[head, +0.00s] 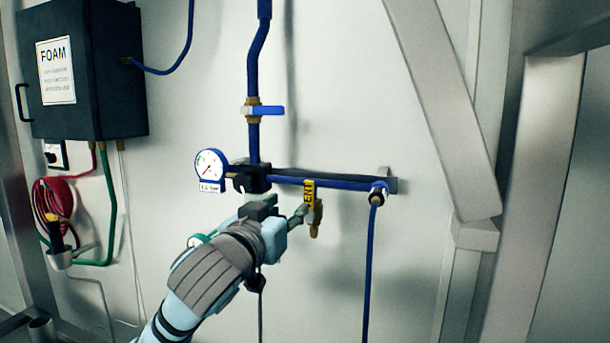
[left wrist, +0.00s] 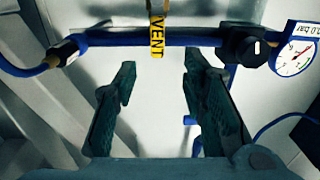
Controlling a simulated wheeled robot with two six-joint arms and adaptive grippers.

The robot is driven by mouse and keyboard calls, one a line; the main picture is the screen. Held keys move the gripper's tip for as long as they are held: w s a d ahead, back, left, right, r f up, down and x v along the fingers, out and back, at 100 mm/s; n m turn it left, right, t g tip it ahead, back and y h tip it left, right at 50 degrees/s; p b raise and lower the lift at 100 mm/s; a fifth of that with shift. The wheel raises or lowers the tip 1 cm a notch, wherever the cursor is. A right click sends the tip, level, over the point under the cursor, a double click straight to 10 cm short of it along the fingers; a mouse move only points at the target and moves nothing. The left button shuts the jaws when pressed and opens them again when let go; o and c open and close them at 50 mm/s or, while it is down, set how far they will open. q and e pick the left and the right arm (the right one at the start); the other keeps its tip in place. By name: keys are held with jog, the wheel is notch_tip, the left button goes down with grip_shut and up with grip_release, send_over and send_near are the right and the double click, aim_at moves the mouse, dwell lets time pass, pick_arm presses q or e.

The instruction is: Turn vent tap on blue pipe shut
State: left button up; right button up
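The yellow vent tap (head: 309,192), its handle lettered VENT, hangs down from the horizontal blue pipe (head: 345,184), with a brass fitting (head: 316,218) beside and below it. My left gripper (head: 285,211) is just left of and below the handle. In the left wrist view its two fingers (left wrist: 160,70) are spread apart with nothing between them; the handle is beyond the tips. In the head view I cannot tell whether a finger touches the tap. My right gripper is not in view.
A pressure gauge (head: 210,165) and black block (head: 252,178) sit at the pipe's left. A blue-levered valve (head: 265,111) is on the vertical pipe above. A dark FOAM box (head: 110,85) hangs at left. Metal beams (head: 440,100) stand right.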

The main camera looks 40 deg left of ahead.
aim_at(308, 193)
pick_arm(q)
jog(key=p+x, duration=0.4)
jog(key=x, duration=0.7)
jog(key=shift+w+d+p, duration=0.1)
jog(key=shift+d+p, duration=0.1)
jog(key=shift+p, duration=0.1)
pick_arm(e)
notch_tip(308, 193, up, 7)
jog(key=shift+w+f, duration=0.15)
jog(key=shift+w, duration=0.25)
pick_arm(q)
jog(key=shift+c, duration=0.2)
grip_shut()
